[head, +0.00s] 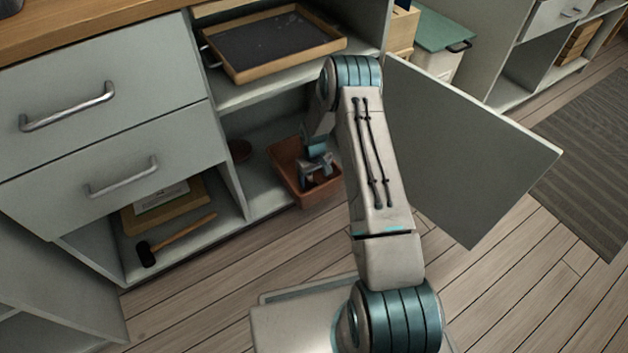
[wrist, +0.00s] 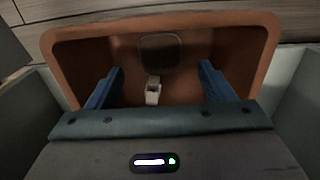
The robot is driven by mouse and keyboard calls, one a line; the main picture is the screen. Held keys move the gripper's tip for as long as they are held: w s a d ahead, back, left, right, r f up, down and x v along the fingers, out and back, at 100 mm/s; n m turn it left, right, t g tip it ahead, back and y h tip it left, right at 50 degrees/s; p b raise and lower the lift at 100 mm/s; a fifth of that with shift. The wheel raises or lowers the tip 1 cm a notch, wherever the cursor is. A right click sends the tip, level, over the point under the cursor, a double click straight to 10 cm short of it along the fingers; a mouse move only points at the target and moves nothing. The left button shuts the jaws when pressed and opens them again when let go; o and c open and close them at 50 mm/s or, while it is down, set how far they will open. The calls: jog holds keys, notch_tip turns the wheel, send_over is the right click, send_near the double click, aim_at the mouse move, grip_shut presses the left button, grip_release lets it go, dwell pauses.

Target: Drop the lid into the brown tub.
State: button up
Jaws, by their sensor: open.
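The brown tub (head: 285,163) stands on the low shelf of the open cabinet and fills much of the wrist view, its rim (wrist: 75,35) around my gripper. My gripper (head: 318,175) points down into the tub. In the wrist view its two blue fingers (wrist: 161,68) are spread wide with nothing gripped between them. A dark square piece with rounded corners (wrist: 160,52) lies inside the tub; it may be the lid, but the dim light leaves this unsure. A small pale object (wrist: 153,91) lies beside it, between the fingers.
A tray (head: 275,42) sits on the shelf above. The open cabinet door (head: 465,150) stands to the right of my arm. A mallet (head: 175,238) and a board lie in the lower left compartment.

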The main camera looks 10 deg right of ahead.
notch_tip(320, 180, up, 8)
jog(key=p, duration=0.2)
jog(key=shift+r+p, duration=0.2)
jog(key=shift+p, duration=0.1)
